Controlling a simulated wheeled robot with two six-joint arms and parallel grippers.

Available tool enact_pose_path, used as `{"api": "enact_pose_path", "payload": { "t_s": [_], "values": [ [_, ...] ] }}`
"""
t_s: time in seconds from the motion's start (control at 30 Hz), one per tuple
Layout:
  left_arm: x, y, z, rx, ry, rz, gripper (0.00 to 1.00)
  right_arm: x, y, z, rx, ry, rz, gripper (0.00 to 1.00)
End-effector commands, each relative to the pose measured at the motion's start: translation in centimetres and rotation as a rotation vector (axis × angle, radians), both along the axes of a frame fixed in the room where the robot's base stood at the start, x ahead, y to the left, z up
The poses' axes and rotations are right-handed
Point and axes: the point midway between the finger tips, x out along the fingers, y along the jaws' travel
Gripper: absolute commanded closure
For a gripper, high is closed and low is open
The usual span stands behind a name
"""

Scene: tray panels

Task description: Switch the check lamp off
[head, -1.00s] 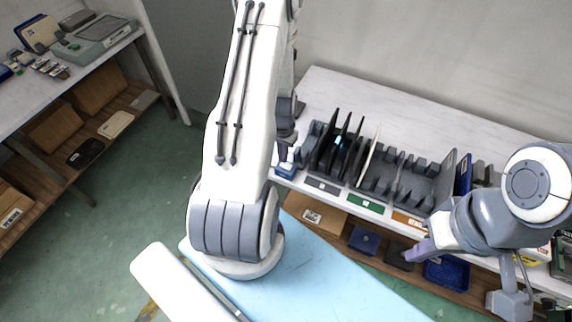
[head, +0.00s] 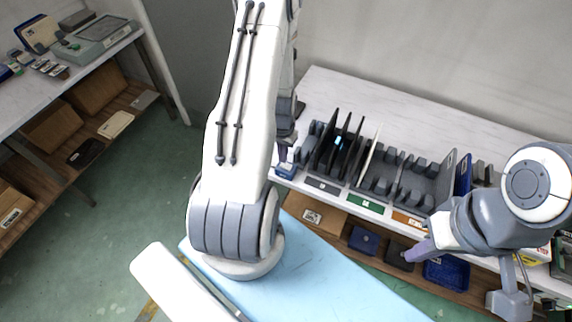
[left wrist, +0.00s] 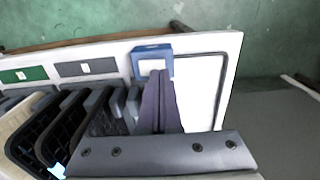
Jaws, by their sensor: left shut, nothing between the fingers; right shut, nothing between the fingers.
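A small blue box with a white face (left wrist: 152,54) sits at the table's front edge in the left wrist view. It also shows in the head view (head: 286,170). Beside it lies a bright white panel with a dark outline (left wrist: 205,85), possibly the check lamp; I cannot tell whether it is lit. My left gripper (left wrist: 157,75) is shut and empty, its tips over or against the box's white face; contact is unclear. It also shows in the head view (head: 283,157). My right gripper (head: 413,252) is shut and empty, in front of the table's right part.
A dark rack (head: 405,185) holds several upright black panels (head: 332,140) and a cream one (head: 370,150), right of my left gripper. Coloured labels line the table edge. Blue bins (head: 445,273) sit on the shelf below. Another bench (head: 60,85) stands at the left.

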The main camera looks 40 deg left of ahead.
Motion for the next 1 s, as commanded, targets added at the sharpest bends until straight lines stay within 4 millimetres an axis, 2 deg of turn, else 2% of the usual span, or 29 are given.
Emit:
{"api": "enact_pose_path", "payload": {
  "t_s": [1.0],
  "values": [
    [0.0,0.0,-1.1,0.0,0.0,0.0,1.0,0.0,0.0,-0.9,0.0,0.0,0.0,1.0]
  ]
}}
